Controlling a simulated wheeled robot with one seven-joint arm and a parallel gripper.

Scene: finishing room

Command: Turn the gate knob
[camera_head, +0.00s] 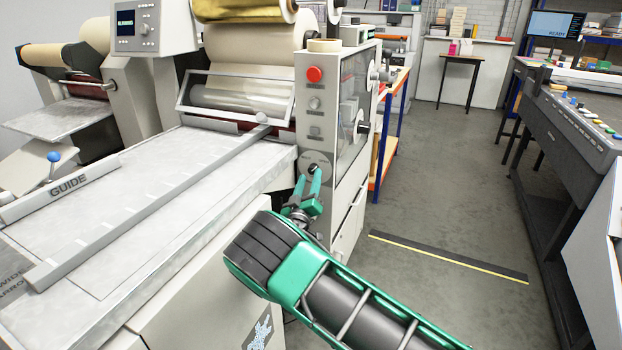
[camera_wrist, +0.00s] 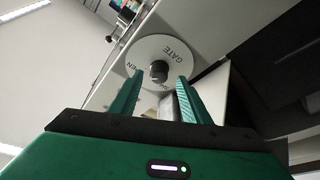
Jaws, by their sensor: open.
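The gate knob (camera_wrist: 158,71) is a small dark knob at the middle of a round pale dial (camera_wrist: 172,50) lettered GATE. In the head view the knob (camera_head: 313,169) sits low on the narrow front panel of the laminating machine. My gripper (camera_wrist: 155,92) is open, with one green finger on each side of the knob in the wrist view. In the head view my gripper (camera_head: 308,180) points at the dial from below. I cannot tell whether the fingertips reach around the knob or stop just short of it. Part of the dial's lettering is hidden by the fingers.
Above the dial are a red button (camera_head: 314,74) and other small controls. The white machine bed (camera_head: 130,205) with its GUIDE bar (camera_head: 68,186) lies left of my arm. Open grey floor (camera_head: 440,190) lies right, with a black and yellow strip (camera_head: 448,257).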

